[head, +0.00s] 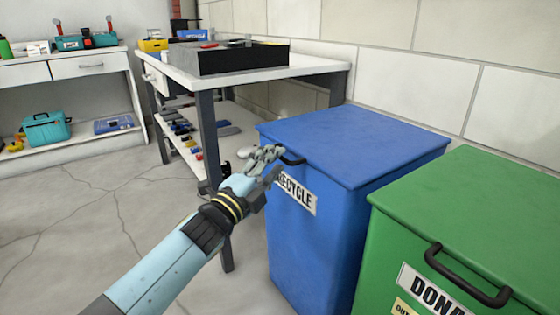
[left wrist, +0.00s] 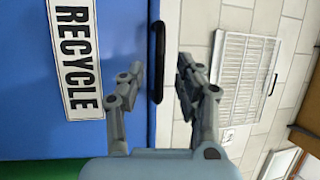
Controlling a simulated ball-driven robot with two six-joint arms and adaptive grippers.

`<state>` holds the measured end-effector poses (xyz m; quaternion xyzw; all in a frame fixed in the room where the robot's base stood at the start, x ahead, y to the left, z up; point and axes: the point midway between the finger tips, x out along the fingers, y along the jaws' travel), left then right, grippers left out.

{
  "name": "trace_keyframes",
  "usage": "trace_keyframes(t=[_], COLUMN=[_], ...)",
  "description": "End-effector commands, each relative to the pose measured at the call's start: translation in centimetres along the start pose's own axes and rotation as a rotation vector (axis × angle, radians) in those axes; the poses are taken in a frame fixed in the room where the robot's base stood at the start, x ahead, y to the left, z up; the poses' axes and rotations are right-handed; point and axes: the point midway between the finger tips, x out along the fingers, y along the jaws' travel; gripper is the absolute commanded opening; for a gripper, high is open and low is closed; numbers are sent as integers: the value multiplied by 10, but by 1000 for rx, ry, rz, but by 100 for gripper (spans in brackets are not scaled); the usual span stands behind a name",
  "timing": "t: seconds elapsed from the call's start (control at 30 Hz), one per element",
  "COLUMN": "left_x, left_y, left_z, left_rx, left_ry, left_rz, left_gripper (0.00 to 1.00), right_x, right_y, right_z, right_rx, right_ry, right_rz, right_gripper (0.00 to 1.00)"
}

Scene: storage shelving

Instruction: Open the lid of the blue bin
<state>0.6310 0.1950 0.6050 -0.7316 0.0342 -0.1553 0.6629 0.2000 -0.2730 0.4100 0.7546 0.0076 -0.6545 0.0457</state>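The blue bin (head: 315,235) with a RECYCLE label (head: 297,193) stands right of centre in the head view. Its flat blue lid (head: 355,145) is down. A dark handle (head: 292,161) sits at the lid's front edge, partly hidden by my left gripper (head: 270,157). In the left wrist view the black handle (left wrist: 158,50) lies between the two spread fingers of my left gripper (left wrist: 160,74). Gaps show between the fingers and the handle; whether either touches it I cannot tell. My right gripper is in neither view.
A green bin (head: 470,215) with its own handle (head: 466,275) stands close to the right of the blue bin. A workbench (head: 255,70) with a black tray stands behind left. A tiled wall (head: 420,60) runs behind the bins. The floor (head: 90,210) at left is clear.

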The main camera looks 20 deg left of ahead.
Motion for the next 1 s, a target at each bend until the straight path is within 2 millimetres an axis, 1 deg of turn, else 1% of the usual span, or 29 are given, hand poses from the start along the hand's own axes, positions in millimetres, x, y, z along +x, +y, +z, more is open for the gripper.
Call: trace_keyframes(t=[0.03,0.1,0.2,0.33,0.53,0.8,1.0], left_x=[8,16,25,28,28,28,28], left_y=[2,2,1,1,1,1,1], left_z=[0,0,0,0,0,0,0], left_rx=[-1,-2,0,-2,-2,-2,-2], left_ry=[0,-1,0,0,-1,-1,-1], left_rz=[0,1,1,2,2,2,3], left_gripper=[34,34,34,34,34,0,0], right_x=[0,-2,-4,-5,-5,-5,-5], right_y=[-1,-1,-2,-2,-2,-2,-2], right_z=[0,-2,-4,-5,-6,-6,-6], right_rx=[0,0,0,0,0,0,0], right_ry=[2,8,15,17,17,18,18], right_rz=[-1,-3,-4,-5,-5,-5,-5], right_gripper=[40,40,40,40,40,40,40])
